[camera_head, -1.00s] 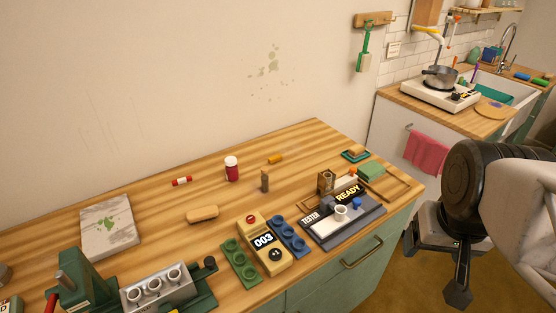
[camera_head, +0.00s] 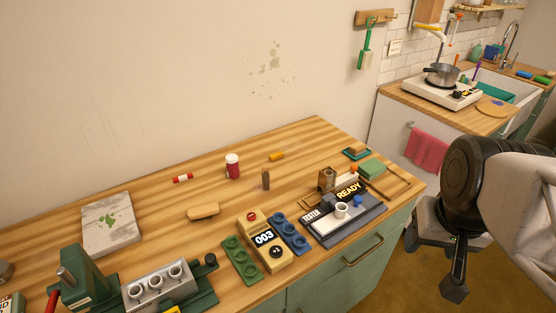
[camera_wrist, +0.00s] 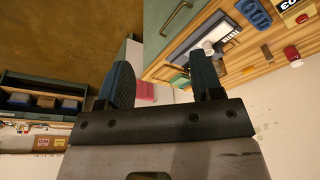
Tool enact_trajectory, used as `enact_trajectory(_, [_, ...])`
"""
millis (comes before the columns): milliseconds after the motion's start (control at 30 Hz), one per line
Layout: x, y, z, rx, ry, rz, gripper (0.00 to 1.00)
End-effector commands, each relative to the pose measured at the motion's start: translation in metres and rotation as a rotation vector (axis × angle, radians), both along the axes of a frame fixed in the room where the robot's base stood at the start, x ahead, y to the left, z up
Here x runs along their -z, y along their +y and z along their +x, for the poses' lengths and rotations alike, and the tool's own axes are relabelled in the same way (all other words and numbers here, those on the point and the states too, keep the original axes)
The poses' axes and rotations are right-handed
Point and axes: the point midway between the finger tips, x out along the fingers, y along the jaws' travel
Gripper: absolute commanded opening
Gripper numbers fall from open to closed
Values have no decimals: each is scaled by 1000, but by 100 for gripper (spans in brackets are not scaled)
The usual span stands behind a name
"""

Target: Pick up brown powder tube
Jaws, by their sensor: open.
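A small upright grey-brown tube (camera_head: 266,180) stands on the wooden table in the head view, in front of a red jar with a white lid (camera_head: 232,166). It looks like the brown powder tube, but its contents are too small to make out. My gripper (camera_wrist: 163,78) is open and empty in the wrist view, its two dark fingers spread apart. In the head view my gripper hangs at the right, beyond the table's right edge and well away from the tube.
A tester (camera_head: 345,217) with a READY display and a yellow counter device (camera_head: 264,240) stand near the front edge. Blue (camera_head: 289,234) and green (camera_head: 240,259) holders flank the counter. An orange tube (camera_head: 277,156) lies behind the grey-brown one. A tan block (camera_head: 203,212) lies left.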

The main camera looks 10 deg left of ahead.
Motion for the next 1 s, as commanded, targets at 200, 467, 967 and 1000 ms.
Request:
enact_trajectory(200, [8,24,20,63,40,121,60])
enact_trajectory(467, [21,78,63,229,142,376,60])
enact_trajectory(967, [51,185,161,655,402,834,60])
enact_trajectory(1000, [55,193,169,694,425,864,60])
